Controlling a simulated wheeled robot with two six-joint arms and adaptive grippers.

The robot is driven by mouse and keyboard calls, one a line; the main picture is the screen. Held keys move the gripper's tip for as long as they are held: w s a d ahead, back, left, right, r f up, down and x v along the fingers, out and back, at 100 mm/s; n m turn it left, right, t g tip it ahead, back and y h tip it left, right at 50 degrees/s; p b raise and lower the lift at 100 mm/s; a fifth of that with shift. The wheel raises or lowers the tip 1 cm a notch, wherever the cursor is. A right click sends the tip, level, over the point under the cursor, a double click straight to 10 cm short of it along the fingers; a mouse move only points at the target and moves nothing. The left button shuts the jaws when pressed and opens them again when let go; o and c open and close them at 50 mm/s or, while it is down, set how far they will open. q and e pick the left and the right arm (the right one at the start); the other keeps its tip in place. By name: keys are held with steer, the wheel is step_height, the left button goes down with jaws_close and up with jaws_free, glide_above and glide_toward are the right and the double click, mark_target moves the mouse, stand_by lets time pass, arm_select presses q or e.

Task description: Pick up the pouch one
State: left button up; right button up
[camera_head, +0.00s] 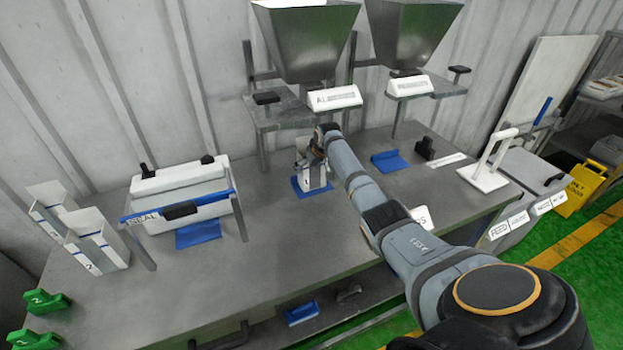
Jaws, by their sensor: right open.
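A white pouch (319,178) stands on a small blue mat (312,193) under the left hopper, near the middle of the table. I cannot read its label clearly. My right arm reaches in from the lower right, and its gripper (309,158) is at the top of the pouch. The gripper is open, its fingers close to the pouch; the arm and fingers hide part of it, and I cannot tell whether they touch. My left gripper is not in view.
Two metal hoppers (308,40) (412,35) stand above the table (215,275). A white sealer (180,182) and white holders (95,240) are at the left, with green blocks (45,302). A white handled device (488,165) stands at the right. The table's front left is clear.

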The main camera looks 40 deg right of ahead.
steer(key=shift+s+a, duration=0.1)
steer(key=shift+s, duration=0.15)
steer(key=c, duration=1.7)
steer(key=shift+o, duration=0.2)
steer(key=shift+r, duration=0.1)
